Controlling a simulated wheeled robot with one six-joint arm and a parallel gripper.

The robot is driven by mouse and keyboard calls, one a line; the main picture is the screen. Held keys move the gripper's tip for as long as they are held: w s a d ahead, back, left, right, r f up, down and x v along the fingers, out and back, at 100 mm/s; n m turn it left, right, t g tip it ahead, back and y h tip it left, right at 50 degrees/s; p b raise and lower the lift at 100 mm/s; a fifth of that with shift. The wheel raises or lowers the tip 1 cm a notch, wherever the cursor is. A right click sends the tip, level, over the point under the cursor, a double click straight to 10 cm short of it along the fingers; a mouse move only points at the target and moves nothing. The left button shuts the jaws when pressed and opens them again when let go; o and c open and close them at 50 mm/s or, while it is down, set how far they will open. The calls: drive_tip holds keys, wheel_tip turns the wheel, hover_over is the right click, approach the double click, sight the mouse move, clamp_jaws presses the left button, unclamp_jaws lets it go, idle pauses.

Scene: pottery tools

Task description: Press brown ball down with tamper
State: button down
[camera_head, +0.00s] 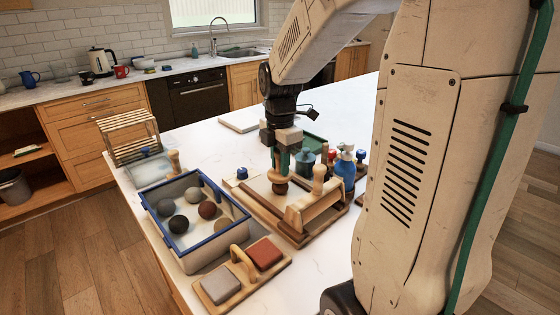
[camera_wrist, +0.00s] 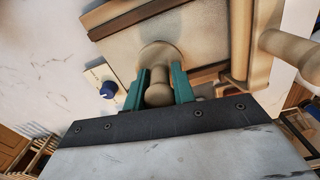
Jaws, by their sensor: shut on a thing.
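My gripper (camera_head: 282,158) points down over the wooden board at the middle of the counter, its green fingers shut on the tamper (camera_head: 280,187), a turned wooden tool with a round foot. In the wrist view the tamper's handle (camera_wrist: 158,96) sits between the fingers (camera_wrist: 159,85), with its wider round foot beyond. Whether the foot touches the board or hangs just above it, I cannot tell. A brown ball (camera_head: 207,210) lies in the blue-rimmed bin (camera_head: 152,215) at the left, among several grey and tan balls. The tamper is to the right of this bin.
A wooden frame tool with an upright handle (camera_head: 319,178) stands right of the tamper. A blue bottle (camera_head: 345,170) and several jars are behind it. A handled wooden caddy (camera_head: 238,283) with grey and red blocks is in front. A slatted rack (camera_head: 128,137) stands far left.

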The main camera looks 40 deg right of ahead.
drive_tip(key=shift+f, duration=0.7)
idle(0.5)
drive_tip(key=shift+r, duration=0.95)
drive_tip(key=shift+f, duration=0.95)
drive_tip(key=shift+r, duration=0.85)
drive_tip(key=shift+f, duration=1.05)
idle(0.4)
drive_tip(key=shift+r, duration=0.95)
drive_tip(key=shift+f, duration=1.05)
